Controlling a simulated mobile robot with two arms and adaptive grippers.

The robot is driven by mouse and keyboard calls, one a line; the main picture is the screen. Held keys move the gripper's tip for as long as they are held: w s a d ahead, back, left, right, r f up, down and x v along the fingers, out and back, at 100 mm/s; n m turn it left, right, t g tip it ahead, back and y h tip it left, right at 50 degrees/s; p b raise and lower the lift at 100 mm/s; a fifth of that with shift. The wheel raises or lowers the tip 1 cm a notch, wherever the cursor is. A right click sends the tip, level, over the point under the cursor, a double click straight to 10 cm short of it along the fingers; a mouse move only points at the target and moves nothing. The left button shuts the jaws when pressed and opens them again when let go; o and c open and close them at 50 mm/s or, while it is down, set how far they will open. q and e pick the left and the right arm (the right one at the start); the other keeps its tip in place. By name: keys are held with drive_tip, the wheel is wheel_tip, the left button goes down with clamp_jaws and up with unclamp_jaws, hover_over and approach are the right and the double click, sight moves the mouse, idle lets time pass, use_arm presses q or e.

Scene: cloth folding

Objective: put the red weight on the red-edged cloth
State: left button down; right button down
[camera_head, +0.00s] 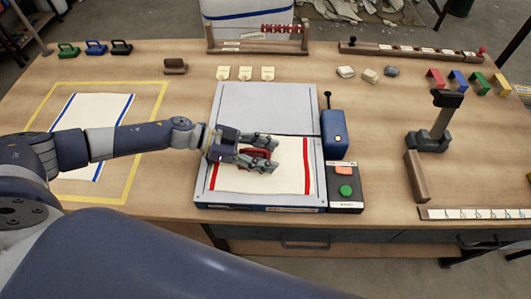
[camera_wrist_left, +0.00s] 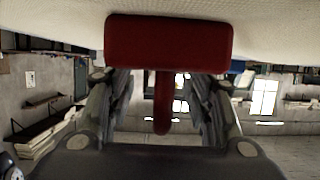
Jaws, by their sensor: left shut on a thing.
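The red-edged cloth (camera_head: 287,181) is white with a red stripe along its left and right sides. It lies flat on the front half of a grey folding board (camera_head: 262,106). My left gripper (camera_head: 268,154) is over the cloth's upper middle, shut on the red weight (camera_head: 257,153). In the left wrist view the red weight (camera_wrist_left: 168,43) shows as a wide block, with its handle between my fingers. The pale cloth surface (camera_wrist_left: 270,30) is right against the block there; I cannot tell whether they touch. My right gripper is not in view.
A blue-striped cloth (camera_head: 91,114) lies inside a yellow outline at left. Green, blue and black weights (camera_head: 95,47) stand at the back left. A blue device (camera_head: 334,133) and a button box (camera_head: 345,189) stand right of the board. An abacus-like rack (camera_head: 258,38) is behind it.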

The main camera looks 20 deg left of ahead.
use_arm(q)
drive_tip(key=c, duration=0.8)
unclamp_jaws()
drive_tip(key=shift+s+a+f, duration=0.1)
drive_tip(key=shift+s+f, duration=0.1)
drive_tip(key=shift+f, duration=0.2)
drive_tip(key=shift+s+a+f, duration=0.1)
drive_tip(key=shift+s+f, duration=0.05)
drive_tip(key=shift+f, duration=0.25)
drive_tip(key=shift+r, duration=0.3)
drive_tip(key=v, duration=0.3)
drive_tip(key=b+v, duration=0.1)
drive_tip(key=v, duration=0.3)
drive_tip(key=b+v, duration=0.1)
drive_tip(key=v, duration=0.3)
drive_tip(key=shift+w+r, duration=0.3)
drive_tip(key=shift+r, duration=0.15)
drive_tip(key=shift+s+a+r, duration=0.15)
drive_tip(key=shift+a+r, duration=0.2)
drive_tip(key=shift+a, duration=0.1)
drive_tip(key=shift+s, duration=0.1)
